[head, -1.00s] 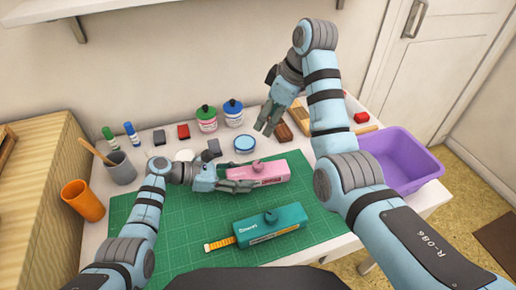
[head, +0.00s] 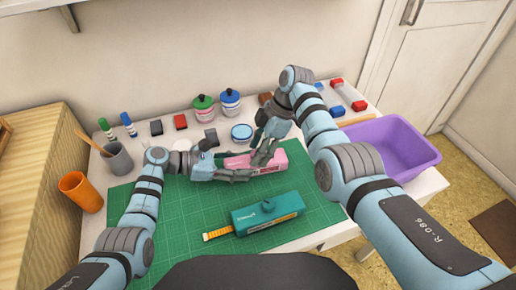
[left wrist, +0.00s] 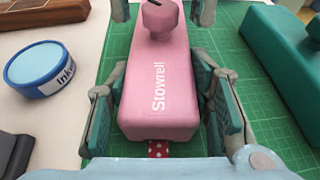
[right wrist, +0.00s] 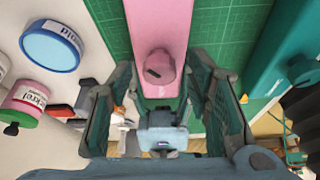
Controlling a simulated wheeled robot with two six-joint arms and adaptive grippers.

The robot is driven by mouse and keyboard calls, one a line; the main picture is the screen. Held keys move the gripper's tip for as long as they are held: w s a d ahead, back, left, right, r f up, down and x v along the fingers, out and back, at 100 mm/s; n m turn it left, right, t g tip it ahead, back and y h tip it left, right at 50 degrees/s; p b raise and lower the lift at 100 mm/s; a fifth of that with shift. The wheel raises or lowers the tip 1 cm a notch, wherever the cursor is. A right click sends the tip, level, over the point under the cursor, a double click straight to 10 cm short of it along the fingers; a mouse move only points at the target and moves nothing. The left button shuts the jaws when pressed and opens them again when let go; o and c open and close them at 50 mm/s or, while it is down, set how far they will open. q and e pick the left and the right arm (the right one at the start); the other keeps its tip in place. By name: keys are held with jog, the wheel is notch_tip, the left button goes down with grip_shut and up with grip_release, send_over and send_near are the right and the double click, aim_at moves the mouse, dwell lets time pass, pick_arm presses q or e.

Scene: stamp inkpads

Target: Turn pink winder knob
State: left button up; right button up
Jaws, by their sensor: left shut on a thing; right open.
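The pink case (head: 272,158), lettered "Stownell", lies on the green cutting mat (head: 150,225). My left gripper (head: 240,174) is shut on its left end; the left wrist view shows the case (left wrist: 158,90) between the fingers, with red dotted tape (left wrist: 158,149) at its near end. The pink winder knob (right wrist: 160,66) stands on top of the case and has a dark mark; it also shows in the left wrist view (left wrist: 160,18). My right gripper (head: 266,152) is open, pointing down over the case. Its fingertips show on both sides of the knob in the left wrist view, apart from it.
A teal case (head: 268,214) with a yellow tape (head: 218,234) lies in front on the mat. A blue ink tin (head: 241,132), ink bottles (head: 204,108) and stamps stand behind. A purple bin (head: 405,150) is at the right. Cups stand at the left.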

jog(key=shift+c, duration=0.3)
grip_shut()
jog(key=shift+m, duration=0.4)
jog(key=m+t, duration=0.1)
jog(key=m, duration=0.2)
jog(key=shift+s+m+t, duration=0.15)
jog(key=shift+m+t, duration=0.15)
jog(key=shift+s+m+t+h, duration=0.15)
jog(key=shift+m+t, duration=0.3)
jog(key=shift+m, duration=0.7)
jog(key=shift+w+m+t+h, duration=0.15)
jog(key=shift+m+t, duration=0.3)
jog(key=shift+m, duration=0.7)
jog(key=shift+s, duration=0.1)
